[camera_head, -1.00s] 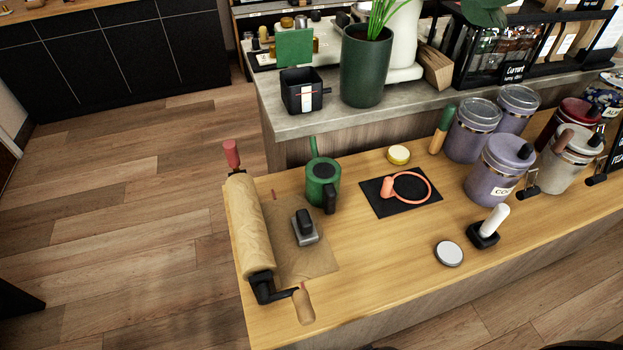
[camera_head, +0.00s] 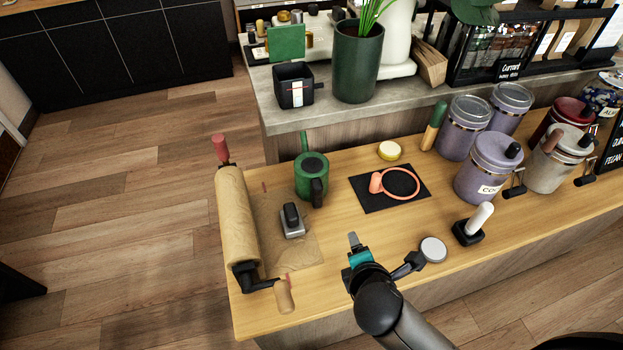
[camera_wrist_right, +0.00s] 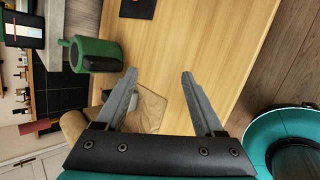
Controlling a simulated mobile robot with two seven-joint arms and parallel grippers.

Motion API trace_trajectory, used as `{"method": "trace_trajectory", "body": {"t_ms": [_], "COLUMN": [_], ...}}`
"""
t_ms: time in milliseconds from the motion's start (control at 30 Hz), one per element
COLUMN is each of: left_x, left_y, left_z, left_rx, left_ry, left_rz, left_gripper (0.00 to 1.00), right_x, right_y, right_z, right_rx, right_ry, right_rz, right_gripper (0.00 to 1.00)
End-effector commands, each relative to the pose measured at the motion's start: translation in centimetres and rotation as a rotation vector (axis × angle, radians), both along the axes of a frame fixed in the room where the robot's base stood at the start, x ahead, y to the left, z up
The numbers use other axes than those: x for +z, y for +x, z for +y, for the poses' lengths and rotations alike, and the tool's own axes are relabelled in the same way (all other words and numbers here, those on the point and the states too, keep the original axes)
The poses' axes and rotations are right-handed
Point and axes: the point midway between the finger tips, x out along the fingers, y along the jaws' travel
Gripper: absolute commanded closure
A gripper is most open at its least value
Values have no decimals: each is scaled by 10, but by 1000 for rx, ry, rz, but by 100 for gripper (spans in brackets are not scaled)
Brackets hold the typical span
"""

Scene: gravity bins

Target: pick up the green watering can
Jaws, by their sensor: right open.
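The green watering can (camera_head: 311,176) stands upright on the wooden counter, with a dark top and a black handle on its front side. Its thin green spout points up and away at the back. It also shows in the right wrist view (camera_wrist_right: 95,52), at the upper left beyond the fingers. My right gripper (camera_head: 362,248) is over the front part of the counter, in front and to the right of the can and apart from it. In the right wrist view its two fingers (camera_wrist_right: 158,82) are spread with nothing between them. My left gripper is not in view.
A paper roll holder (camera_head: 240,215) and a tamper-like tool (camera_head: 292,220) lie left of and before the can. A black mat (camera_head: 410,194) with an orange ring is to its right. Lilac canisters (camera_head: 484,170) stand farther right. Open counter lies between gripper and can.

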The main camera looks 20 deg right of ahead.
Motion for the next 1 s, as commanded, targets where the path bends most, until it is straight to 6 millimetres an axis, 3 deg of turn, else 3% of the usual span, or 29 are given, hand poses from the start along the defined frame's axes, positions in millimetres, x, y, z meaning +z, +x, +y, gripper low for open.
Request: {"method": "trace_trajectory", "body": {"t_ms": [200, 400, 667, 1000], "left_x": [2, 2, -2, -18], "left_y": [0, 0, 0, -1], "left_z": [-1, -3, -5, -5], "left_rx": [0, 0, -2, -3], "left_ry": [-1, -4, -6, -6], "left_rz": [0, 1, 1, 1], "left_gripper": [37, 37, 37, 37], "right_x": [29, 42, 38, 14], "right_y": [33, 43, 61, 120], "right_z": [17, 34, 39, 36], "right_rx": [525, 792, 868, 863], "right_ry": [-577, -933, -1049, -1043], "right_rz": [-97, -146, -162, -161], "right_gripper": [30, 30, 30, 30]}}
